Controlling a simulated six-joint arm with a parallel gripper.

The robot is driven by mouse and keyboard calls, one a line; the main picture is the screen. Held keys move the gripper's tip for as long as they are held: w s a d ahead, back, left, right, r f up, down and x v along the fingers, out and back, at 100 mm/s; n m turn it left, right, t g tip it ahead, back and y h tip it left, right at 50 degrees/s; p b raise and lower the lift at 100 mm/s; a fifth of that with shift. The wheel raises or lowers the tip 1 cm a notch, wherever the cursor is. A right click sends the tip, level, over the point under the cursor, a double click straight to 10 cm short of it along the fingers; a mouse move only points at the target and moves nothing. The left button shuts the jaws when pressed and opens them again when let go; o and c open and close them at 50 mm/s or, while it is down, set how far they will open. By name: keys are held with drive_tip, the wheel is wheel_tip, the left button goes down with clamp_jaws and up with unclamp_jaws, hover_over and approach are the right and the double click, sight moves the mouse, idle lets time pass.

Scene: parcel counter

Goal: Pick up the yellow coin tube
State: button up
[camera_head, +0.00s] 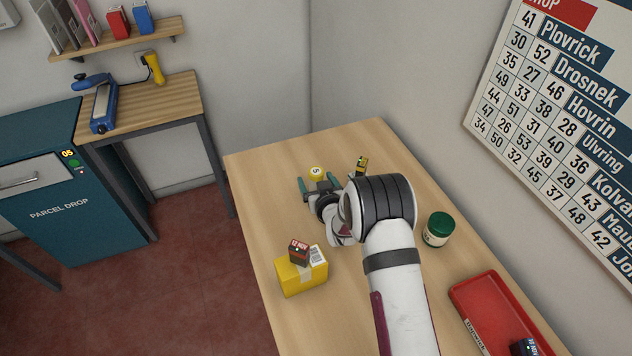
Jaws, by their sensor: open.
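The yellow coin tube (317,173) stands on the wooden counter near its far end. I see its pale round top with a dark mark like a 5; most of its side is hard to make out. My gripper (319,181) is open, its two teal fingers pointing to the far end of the counter. The tube shows at the mouth between the fingertips, one finger to its left and one to its right. I cannot tell whether either finger touches it.
A small yellow and black item (361,165) stands right of my gripper. A yellow parcel (290,277) with a dark date stamp (299,251) on top lies nearer. A green-lidded jar (438,230) and a red tray (484,298) are on the right.

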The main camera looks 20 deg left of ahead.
drive_tip(key=shift+w+a+f, duration=0.15)
drive_tip(key=shift+w, duration=0.05)
clamp_jaws()
idle(0.3)
